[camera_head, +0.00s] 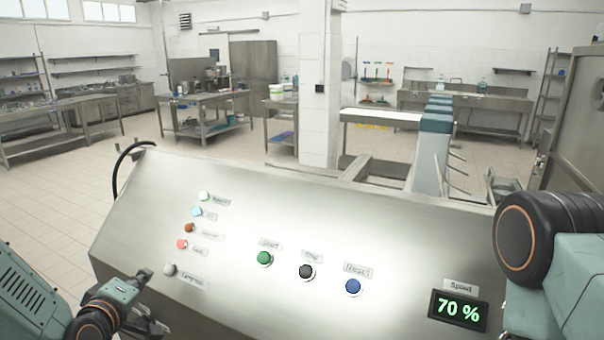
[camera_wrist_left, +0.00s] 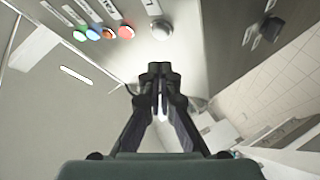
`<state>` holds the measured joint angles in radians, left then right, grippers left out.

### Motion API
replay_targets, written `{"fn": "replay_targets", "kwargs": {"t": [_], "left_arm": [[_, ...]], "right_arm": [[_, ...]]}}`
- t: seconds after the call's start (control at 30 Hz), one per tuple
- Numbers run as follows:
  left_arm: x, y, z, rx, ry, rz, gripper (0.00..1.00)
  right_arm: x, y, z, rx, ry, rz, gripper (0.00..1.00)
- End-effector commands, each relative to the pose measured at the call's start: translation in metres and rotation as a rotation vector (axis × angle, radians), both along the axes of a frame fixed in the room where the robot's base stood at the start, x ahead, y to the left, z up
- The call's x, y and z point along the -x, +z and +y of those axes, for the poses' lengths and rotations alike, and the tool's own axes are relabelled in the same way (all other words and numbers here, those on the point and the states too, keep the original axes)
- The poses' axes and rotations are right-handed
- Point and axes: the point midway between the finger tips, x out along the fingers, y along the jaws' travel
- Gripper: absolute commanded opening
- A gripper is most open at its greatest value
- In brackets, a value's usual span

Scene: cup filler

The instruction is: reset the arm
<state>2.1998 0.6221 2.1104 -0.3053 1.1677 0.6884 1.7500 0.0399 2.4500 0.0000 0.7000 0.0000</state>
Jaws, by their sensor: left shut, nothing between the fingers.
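A slanted metal control panel (camera_head: 300,215) fills the middle of the head view. It carries a green button (camera_head: 264,258), a black button (camera_head: 307,271) and a blue Reset button (camera_head: 353,287) in a row. My left gripper (camera_head: 146,276) is at the panel's lower left, near a grey knob (camera_head: 170,269) and apart from the row of buttons. In the left wrist view its fingers (camera_wrist_left: 160,72) meet at the tips, with nothing between them. The grey knob (camera_wrist_left: 162,29) shows beyond them. My right arm shows at the right edge; its gripper is out of view.
A column of coloured lamps (camera_head: 189,228) runs up the panel's left side. A display (camera_head: 458,311) at the lower right reads 70 %. A black cable (camera_head: 118,165) loops at the panel's left corner. A conveyor machine (camera_head: 431,155) stands behind the panel. Metal tables stand farther back.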

Motion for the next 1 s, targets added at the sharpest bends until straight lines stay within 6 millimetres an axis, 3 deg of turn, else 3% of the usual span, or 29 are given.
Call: {"fn": "replay_targets", "kwargs": {"t": [0.2,0.37,0.5,0.8,1.0], "left_arm": [[0.070,-0.123,-0.054,-0.269,-0.242,0.397,0.00],[0.134,-0.205,-0.083,-0.394,-0.423,0.625,0.00],[0.196,-0.268,-0.102,-0.475,-0.583,0.805,0.00],[0.316,-0.367,-0.122,-0.556,-0.834,1.100,0.00],[0.360,-0.407,-0.127,-0.578,-0.918,1.188,0.00]], "right_arm": [[0.000,-0.036,0.000,0.000,0.000,0.000,0.63],[0.000,-0.068,0.000,0.000,0.000,0.000,0.63],[0.000,-0.098,0.000,0.000,0.000,0.000,0.63],[0.000,-0.159,0.000,0.000,0.000,0.000,0.63],[0.000,-0.189,0.000,0.000,0.000,0.000,0.63]]}}
